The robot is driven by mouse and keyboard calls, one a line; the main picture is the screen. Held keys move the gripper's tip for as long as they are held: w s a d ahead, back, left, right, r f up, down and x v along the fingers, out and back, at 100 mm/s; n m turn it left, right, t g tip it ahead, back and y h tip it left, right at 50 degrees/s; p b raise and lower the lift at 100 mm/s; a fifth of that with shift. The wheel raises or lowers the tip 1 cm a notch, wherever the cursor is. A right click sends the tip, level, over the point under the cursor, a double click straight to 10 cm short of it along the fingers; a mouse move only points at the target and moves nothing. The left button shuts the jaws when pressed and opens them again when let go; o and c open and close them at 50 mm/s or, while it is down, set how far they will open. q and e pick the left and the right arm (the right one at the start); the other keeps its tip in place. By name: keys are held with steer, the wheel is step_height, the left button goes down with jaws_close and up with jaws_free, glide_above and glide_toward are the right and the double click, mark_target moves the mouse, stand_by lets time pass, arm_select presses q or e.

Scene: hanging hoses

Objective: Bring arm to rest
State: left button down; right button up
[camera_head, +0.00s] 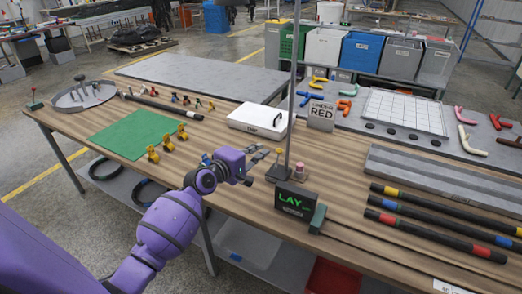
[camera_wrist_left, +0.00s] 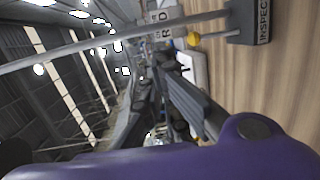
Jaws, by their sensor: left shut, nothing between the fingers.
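My purple left arm (camera_head: 165,225) comes in from the lower left of the head view and reaches over the wooden workbench (camera_head: 230,200). My left gripper (camera_head: 263,158) is at its end, above the bench's middle, just left of the upright pole (camera_head: 293,85). It is shut and empty. In the left wrist view, the gripper's dark fingers (camera_wrist_left: 185,105) show with nothing between them, and the purple wrist housing fills the bottom. My right gripper is in neither view.
A black LAY display (camera_head: 296,203) stands right of the gripper, close to the pole's base. A white case (camera_head: 262,120) lies behind it. A green mat (camera_head: 137,134) and yellow clips (camera_head: 168,144) lie left. Striped hoses (camera_head: 440,220) lie right.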

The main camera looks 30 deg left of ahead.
arm_select(q)
steer(key=shift+r+v, duration=0.2)
steer(key=shift+v, duration=0.75)
steer(key=shift+w, duration=0.1)
steer(key=shift+a, duration=0.1)
